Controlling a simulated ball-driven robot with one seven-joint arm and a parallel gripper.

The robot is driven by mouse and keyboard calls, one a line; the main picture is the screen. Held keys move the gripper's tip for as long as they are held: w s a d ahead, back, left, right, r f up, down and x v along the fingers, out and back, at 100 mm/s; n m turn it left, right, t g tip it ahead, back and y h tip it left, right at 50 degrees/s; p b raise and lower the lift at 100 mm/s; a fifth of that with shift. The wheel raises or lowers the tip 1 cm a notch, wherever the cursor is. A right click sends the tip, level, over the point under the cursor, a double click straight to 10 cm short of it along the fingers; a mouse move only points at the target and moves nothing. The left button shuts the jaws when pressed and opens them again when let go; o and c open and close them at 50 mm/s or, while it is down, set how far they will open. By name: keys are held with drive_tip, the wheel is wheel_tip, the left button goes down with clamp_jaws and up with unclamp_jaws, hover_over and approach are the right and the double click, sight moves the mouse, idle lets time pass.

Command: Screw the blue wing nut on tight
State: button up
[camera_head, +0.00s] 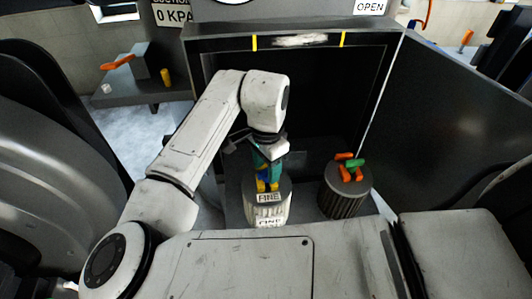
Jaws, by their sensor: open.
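My gripper (265,160) is at the end of my white arm, low in front of the dark opening, just over the white pleated filter. The blue wing nut (262,173) is small and partly hidden by the gripper on top of this filter (268,213), which has labels reading "FINE". Yellow pieces (267,186) and a teal-green part (259,159) show close around it. The jaws are open around or beside the blue nut; which of these, and whether they touch it, I cannot tell. The nut's thread is hidden.
A dark pleated filter (345,198) with orange and green pieces on top stands to the right. Dark walls of the opening (300,36) surround the work area.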

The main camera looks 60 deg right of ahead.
drive_tip(key=shift+f, duration=0.95)
clamp_jaws()
